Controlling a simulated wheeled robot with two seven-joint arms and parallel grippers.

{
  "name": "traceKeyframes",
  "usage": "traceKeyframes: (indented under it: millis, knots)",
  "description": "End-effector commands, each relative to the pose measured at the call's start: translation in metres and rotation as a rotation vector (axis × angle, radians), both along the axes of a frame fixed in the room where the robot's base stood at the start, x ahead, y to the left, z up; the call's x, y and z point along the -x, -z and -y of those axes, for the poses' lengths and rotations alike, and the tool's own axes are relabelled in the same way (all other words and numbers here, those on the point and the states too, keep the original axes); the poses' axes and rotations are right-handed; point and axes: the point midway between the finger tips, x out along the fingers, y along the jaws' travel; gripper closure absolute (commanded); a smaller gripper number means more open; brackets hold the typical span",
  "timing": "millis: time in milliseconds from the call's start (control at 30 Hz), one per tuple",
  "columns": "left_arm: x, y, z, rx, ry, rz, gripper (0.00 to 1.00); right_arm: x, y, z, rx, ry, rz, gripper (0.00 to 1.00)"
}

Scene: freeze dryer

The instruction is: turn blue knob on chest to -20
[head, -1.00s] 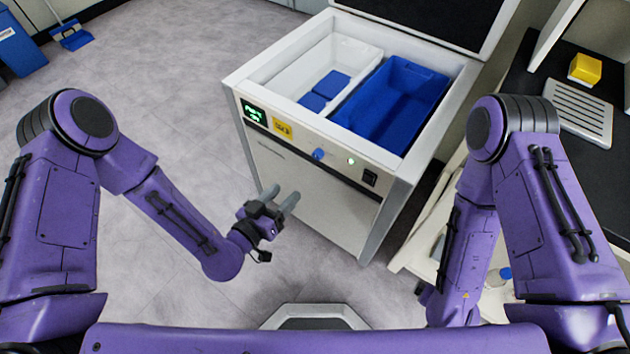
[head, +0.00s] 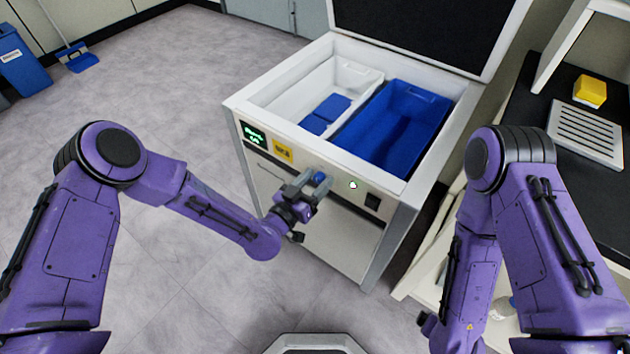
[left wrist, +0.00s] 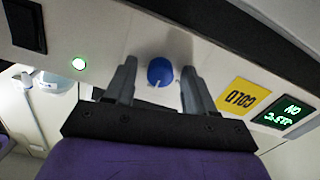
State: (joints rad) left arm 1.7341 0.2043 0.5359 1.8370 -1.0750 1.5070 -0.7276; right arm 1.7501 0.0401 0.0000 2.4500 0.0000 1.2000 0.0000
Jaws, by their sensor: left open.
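The white chest freezer (head: 335,235) stands ahead with its lid open. Its blue knob (head: 319,178) is on the front panel, between the yellow label (head: 282,150) and a small lit green button (head: 353,185). My left gripper (head: 311,182) is open at the panel, its fingers on either side of the knob. In the left wrist view the knob (left wrist: 160,72) shows between the two open fingertips (left wrist: 158,78), with a gap on each side. A green-lit display (head: 253,133) is at the panel's left end; its digits are too small to read surely. My right gripper is mostly hidden beside my right arm.
Inside the chest are a white bin (head: 358,75) and a blue bin (head: 431,93). A black switch (head: 372,201) is right of the green button. A dark counter (head: 545,85) with a yellow box (head: 590,92) stands at the right.

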Motion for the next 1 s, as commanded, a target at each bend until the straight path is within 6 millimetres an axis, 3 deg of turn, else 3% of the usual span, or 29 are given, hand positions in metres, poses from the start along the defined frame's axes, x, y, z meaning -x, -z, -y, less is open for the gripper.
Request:
traceKeyframes:
  millis: [33, 200, 633, 1000]
  knots:
    - [0.0, 0.0, 0.0, 0.0, 0.0, 0.0, 0.45, 0.0, 0.0, 0.0, 0.0, 0.0, 0.0, 0.04]
    - [0.0, 0.0, 0.0, 0.0, 0.0, 0.0, 1.0, 0.0, 0.0, 0.0, 0.0, 0.0, 0.0, 0.04]
    - [0.001, 0.001, -0.001, 0.056, 0.0, -0.042, 1.0, 0.0, 0.004, 0.0, 0.0, 0.0, 0.0, 0.04]
    - [0.0, 0.003, -0.001, 0.294, -0.001, -0.215, 1.0, 0.0, 0.016, 0.0, 0.0, 0.0, 0.0, 0.04]
